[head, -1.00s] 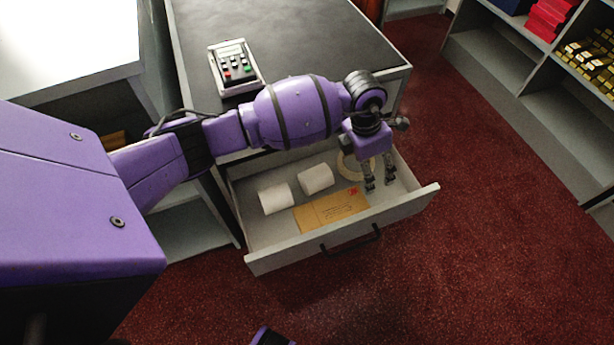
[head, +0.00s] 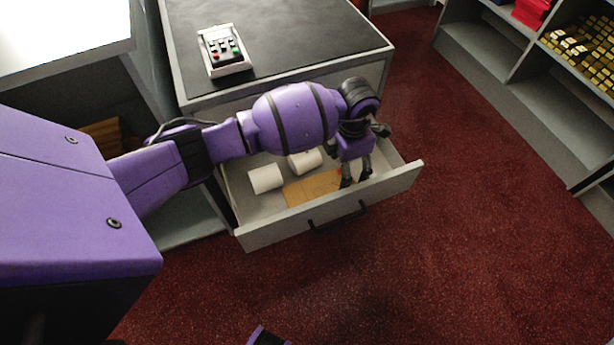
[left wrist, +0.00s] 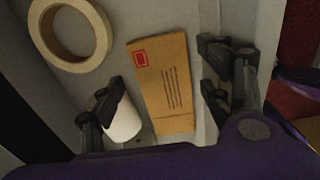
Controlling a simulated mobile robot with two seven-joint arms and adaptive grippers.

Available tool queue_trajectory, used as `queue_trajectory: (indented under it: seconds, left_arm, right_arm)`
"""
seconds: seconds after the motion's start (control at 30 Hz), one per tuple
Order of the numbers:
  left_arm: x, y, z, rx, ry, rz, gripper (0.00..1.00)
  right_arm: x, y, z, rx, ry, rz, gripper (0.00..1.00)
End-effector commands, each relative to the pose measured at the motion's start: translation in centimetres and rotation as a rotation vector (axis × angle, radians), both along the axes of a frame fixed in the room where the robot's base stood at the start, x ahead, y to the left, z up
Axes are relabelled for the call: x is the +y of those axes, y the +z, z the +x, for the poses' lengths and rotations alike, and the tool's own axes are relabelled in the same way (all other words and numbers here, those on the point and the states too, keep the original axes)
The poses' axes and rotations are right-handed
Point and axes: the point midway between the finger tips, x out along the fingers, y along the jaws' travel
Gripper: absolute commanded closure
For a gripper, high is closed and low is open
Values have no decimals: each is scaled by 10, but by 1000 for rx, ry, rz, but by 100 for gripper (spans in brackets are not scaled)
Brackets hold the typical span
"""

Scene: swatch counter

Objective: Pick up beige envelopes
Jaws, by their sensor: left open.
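A beige envelope (head: 313,187) with a red stamp mark lies flat in the open drawer (head: 243,208), near its front wall. It also shows in the left wrist view (left wrist: 164,86), between my open fingers and beyond them. My left gripper (head: 356,180) points down over the right part of the drawer, at the stamped end of the envelope in the head view. It is open and empty, and its fingers (left wrist: 160,95) stand either side of the envelope in the wrist view. Part of the envelope is hidden behind the gripper in the head view. My right gripper is not in view.
A calculator-like device (head: 224,51) sits on the dark counter top (head: 290,35).

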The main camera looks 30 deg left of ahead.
Motion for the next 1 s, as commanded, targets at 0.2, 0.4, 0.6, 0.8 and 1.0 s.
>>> queue_trajectory:
  seconds: [0.2, 0.4, 0.6, 0.8, 1.0]
  left_arm:
    - [2, -26, -2, 1, 1, -2, 29]
    - [3, -50, -2, -1, 0, -1, 29]
    - [3, -50, -1, -1, 0, 0, 29]
    - [3, -50, -2, -1, 0, 0, 54]
    - [3, -50, -2, -1, 0, 0, 61]
  right_arm:
    - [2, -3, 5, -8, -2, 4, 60]
    - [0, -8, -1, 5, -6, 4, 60]
    - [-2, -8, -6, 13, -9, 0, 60]
    - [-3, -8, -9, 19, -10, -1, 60]
    - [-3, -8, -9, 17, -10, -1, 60]
